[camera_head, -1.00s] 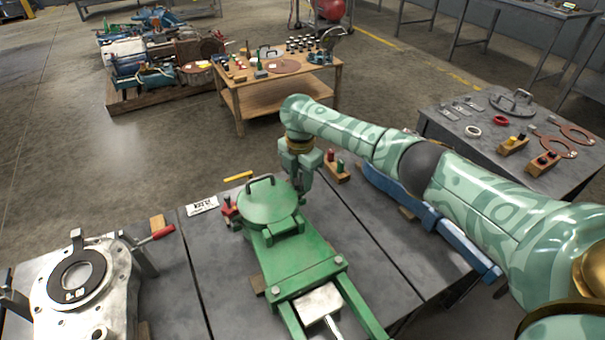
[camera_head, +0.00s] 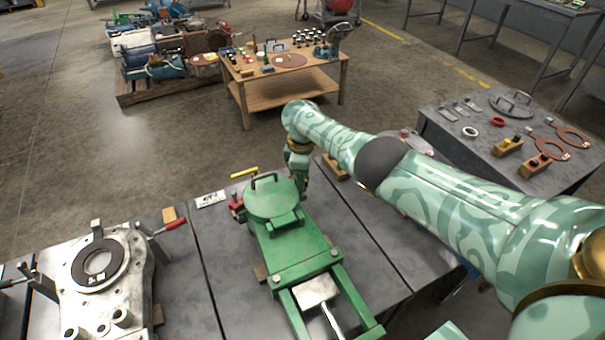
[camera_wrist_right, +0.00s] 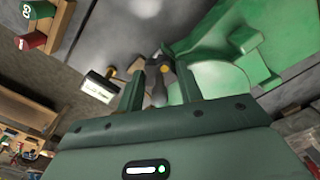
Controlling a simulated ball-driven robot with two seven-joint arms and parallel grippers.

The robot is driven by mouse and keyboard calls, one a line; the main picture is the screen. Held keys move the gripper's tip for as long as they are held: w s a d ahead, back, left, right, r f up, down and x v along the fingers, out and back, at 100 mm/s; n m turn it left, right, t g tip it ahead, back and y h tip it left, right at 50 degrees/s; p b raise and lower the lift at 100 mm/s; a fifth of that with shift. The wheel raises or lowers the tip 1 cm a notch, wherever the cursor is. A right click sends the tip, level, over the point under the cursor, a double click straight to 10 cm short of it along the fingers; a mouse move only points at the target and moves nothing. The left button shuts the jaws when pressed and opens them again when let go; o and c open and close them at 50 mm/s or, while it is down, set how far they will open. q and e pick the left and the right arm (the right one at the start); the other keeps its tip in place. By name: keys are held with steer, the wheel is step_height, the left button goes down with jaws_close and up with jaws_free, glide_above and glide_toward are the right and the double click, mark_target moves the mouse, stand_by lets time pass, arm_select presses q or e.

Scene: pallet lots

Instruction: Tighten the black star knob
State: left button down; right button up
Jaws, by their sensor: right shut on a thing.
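My right gripper (camera_head: 300,186) is at the right edge of the green round lid (camera_head: 268,200) on the green fixture (camera_head: 300,250). In the right wrist view the two green fingers of my right gripper (camera_wrist_right: 160,80) are shut on a dark piece, which I take for the black star knob (camera_wrist_right: 158,94). An orange-brown bit shows at its far end. The green lid (camera_wrist_right: 218,78) is just beside the right finger. In the head view the arm and gripper hide the knob. My left gripper is not in view.
A grey metal fixture (camera_head: 130,285) with a red-handled clamp (camera_head: 172,226) stands at left on the grey table. A white label (camera_head: 210,199) and a yellow stick (camera_head: 244,172) lie behind the green fixture. A side bench (camera_head: 455,155) with rings and blocks is at right.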

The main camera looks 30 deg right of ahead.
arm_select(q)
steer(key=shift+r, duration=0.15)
arm_select(e)
steer(key=shift+m, duration=1.1)
steer(key=o, duration=1)
arm_select(q)
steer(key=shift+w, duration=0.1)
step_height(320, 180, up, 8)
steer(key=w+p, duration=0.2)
steer(key=p, duration=0.7)
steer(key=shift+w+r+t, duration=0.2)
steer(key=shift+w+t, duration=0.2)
arm_select(e)
step_height(320, 180, up, 16)
steer(key=shift+r, duration=0.15)
